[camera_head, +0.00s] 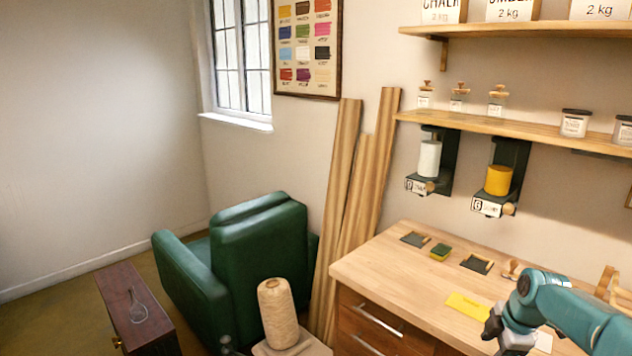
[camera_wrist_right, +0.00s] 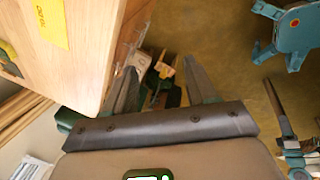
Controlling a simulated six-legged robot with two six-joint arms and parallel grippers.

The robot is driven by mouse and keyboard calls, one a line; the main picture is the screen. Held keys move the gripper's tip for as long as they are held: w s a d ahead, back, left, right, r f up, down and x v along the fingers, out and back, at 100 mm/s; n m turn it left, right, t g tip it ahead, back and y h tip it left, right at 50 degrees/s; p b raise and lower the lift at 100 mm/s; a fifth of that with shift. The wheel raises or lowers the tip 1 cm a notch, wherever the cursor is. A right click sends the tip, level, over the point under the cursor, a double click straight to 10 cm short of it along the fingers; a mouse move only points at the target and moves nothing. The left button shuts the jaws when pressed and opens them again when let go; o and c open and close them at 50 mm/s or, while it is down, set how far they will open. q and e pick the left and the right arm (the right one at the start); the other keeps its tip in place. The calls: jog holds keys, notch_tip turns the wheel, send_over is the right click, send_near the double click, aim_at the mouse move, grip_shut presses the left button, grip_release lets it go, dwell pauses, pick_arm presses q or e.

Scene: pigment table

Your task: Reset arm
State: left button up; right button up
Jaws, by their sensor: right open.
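My right arm, teal with a dark grey wrist, comes in from the lower right of the head view, over the front of the wooden table (camera_head: 405,272). Its fingertips are not clear there. In the right wrist view my right gripper (camera_wrist_right: 163,82) is open, with its two grey fingers apart. Nothing is visibly held. The wooden table top (camera_wrist_right: 95,75) is close to the left finger in that view. My left gripper is not in view.
On the table lie a yellow sheet (camera_head: 467,306), a green-and-yellow sponge (camera_head: 440,251) and dark trays (camera_head: 477,263). Wall dispensers (camera_head: 429,160) hang above, under a shelf (camera_head: 500,126). A green armchair (camera_head: 262,265), leaning planks (camera_head: 345,200) and a twine spool (camera_head: 278,313) stand left.

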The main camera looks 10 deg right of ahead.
jog(key=s+a+f+m+y, duration=0.1)
jog(key=s+a+f+m, duration=0.2)
jog(key=a+f, duration=0.4)
jog(key=s+a+f+m+g+y, duration=0.1)
jog(key=s+a+f+m, duration=0.2)
jog(key=a+f, duration=0.45)
jog(key=s+a+f+m+y, duration=0.1)
jog(key=s+a+f+m, duration=0.2)
jog(key=a+f, duration=0.4)
jog(key=s+a+f+m+g, duration=0.1)
jog(key=s+a+m, duration=0.3)
jog(key=s, duration=0.5)
jog(key=s+a+f+m, duration=0.3)
jog(key=s+a, duration=0.3)
jog(key=s, duration=0.3)
jog(key=shift+s+a+f+m+g+y, duration=0.3)
jog(key=shift+a+f+m+g, duration=0.1)
jog(key=shift+m, duration=0.2)
jog(key=shift+c, duration=1.4)
jog(key=shift+w+d, duration=0.1)
